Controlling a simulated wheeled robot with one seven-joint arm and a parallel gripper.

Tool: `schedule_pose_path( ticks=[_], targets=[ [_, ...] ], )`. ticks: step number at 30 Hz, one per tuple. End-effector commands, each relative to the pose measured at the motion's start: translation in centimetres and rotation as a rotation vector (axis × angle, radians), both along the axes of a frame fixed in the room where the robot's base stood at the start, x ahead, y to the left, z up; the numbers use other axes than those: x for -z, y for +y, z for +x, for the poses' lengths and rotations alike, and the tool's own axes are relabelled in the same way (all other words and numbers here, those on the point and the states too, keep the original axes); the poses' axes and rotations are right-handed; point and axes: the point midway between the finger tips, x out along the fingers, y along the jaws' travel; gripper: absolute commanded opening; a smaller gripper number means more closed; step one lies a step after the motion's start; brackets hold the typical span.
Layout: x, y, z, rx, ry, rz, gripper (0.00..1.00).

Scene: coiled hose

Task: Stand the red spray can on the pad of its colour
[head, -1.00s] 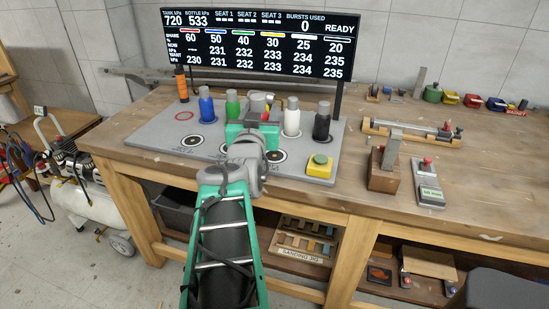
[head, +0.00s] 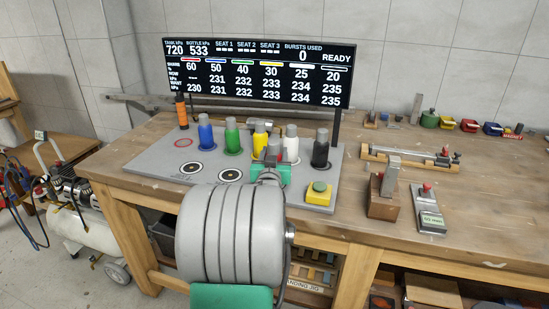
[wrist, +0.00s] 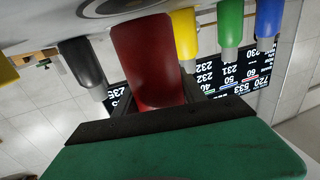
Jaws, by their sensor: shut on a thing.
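The red spray can (wrist: 150,62) is between the jaws of my gripper (wrist: 158,108), which is shut on it. In the head view my gripper (head: 271,172) is over the front right part of the grey board and hides most of the can. The wrist view is upside down; a ringed seat (wrist: 104,6) shows beside the can's base. I cannot tell whether the base touches the board. The red-ringed pad (head: 183,142) is at the board's back left, bare, well left of my gripper.
Blue (head: 205,133), green (head: 232,137), yellow (head: 259,141), white (head: 291,147) and black (head: 320,150) cans stand in a row behind my gripper. An orange bottle (head: 181,112) stands behind the red pad. A yellow button box (head: 319,193) is at the front right.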

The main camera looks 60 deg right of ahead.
Motion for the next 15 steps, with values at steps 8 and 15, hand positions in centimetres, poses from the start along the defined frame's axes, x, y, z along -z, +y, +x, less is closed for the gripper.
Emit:
schedule_pose_path(
  ticks=[8, 15],
  targets=[
    [0.81, 0.04, 0.0, 0.0, -0.001, -0.004, 0.0],
    [1.34, 0.06, -0.01, 0.0, 0.0, -0.002, 0.5]
  ],
)
